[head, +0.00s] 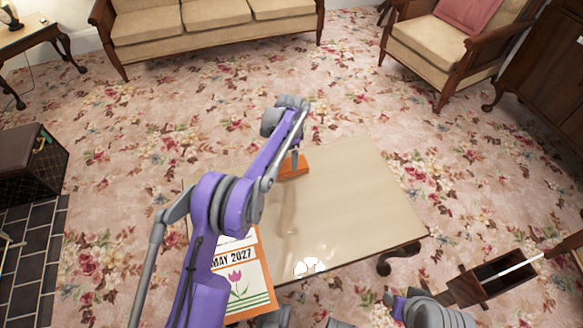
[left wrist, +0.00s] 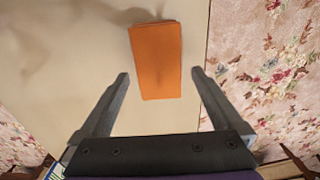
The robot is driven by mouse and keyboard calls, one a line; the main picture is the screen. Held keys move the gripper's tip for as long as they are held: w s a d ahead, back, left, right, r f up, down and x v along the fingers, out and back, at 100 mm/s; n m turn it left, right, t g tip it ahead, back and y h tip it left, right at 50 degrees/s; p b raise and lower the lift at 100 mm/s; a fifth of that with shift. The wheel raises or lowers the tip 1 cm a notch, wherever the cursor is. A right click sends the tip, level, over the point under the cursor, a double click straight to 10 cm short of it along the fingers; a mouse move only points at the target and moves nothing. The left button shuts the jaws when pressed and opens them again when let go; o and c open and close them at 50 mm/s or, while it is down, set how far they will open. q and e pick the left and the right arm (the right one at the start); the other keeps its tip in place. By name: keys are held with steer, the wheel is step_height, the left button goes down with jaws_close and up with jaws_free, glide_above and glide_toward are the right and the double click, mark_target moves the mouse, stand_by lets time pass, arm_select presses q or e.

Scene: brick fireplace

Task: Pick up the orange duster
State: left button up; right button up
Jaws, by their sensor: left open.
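The orange duster (head: 294,168) is a flat orange rectangle lying on the glossy cream tabletop (head: 350,205), near its far left part. In the left wrist view the duster (left wrist: 156,60) lies beyond and between the fingertips, with its long side pointing roughly away from me. My left gripper (left wrist: 160,74) is open and empty, with a finger to either side of the duster's near end. In the head view my left arm reaches over the table to the duster and hides part of it. My right gripper does not show; only parts of my right arm are at the bottom.
A calendar reading May 2027 (head: 240,280) is at the table's near left, partly behind my arm. A wooden box (head: 490,278) is at the lower right. A sofa (head: 200,22), an armchair (head: 450,45) and a dark box (head: 30,165) stand around. Floral carpet lies open between them.

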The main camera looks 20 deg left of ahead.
arm_select(q)
step_height(320, 180, down, 5)
steer(key=shift+s+d+f+b, duration=0.1)
steer(key=shift+d+b, duration=0.05)
steer(key=shift+b, duration=0.6)
steer(key=c, duration=1.3)
steer(key=shift+o, duration=0.2)
step_height(320, 180, up, 10)
steer(key=shift+r+p, duration=0.15)
steer(key=shift+p, duration=1.05)
